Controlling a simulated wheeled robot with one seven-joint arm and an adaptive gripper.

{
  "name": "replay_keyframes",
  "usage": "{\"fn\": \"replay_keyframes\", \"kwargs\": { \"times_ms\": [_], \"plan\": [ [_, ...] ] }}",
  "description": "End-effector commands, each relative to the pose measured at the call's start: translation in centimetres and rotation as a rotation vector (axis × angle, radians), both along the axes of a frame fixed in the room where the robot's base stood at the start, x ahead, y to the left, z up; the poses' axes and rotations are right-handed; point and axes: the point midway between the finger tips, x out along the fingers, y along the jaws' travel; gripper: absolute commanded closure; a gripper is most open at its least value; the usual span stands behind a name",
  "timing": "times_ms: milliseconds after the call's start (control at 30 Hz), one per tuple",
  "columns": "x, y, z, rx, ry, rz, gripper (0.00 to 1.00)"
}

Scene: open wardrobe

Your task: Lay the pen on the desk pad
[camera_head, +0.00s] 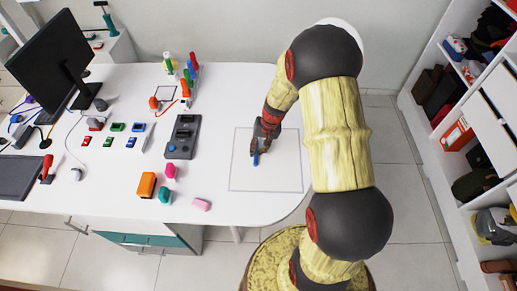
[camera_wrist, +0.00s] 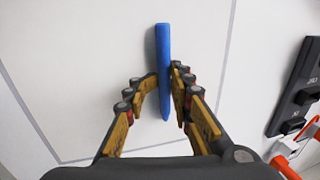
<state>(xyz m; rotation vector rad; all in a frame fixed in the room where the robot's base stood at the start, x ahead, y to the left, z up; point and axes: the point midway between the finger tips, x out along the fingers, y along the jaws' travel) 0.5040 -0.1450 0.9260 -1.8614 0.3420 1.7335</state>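The blue pen (camera_head: 256,160) is over the desk pad (camera_head: 280,172), a pale square with a thin grey outline on the white desk. In the wrist view the pen (camera_wrist: 163,60) runs nearly upright in the picture, between the fingers and close to the right one. My gripper (camera_head: 262,149) is low over the pad. In the wrist view my gripper (camera_wrist: 160,80) is open, with a visible gap between the left fingers and the pen. The pen looks flat on the pad, but small clearance cannot be ruled out.
A dark grey desk device (camera_head: 182,137) stands left of the pad. A pink eraser-like block (camera_head: 201,204), an orange block (camera_head: 147,185) and several small items lie further left. A monitor (camera_head: 58,58) stands at the far left. Open wardrobe shelves (camera_head: 450,110) are at the right.

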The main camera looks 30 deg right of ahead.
Motion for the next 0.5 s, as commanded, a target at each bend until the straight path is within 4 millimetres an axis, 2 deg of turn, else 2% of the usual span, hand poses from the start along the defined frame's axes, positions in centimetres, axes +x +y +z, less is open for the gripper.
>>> {"fn": "replay_keyframes", "kwargs": {
  "times_ms": [333,500],
  "plan": [
    [-0.2,0.1,-0.1,0.003,0.004,0.001,0.81],
    [-0.1,0.1,1.2,0.002,0.002,0.001,0.81]
  ]
}}
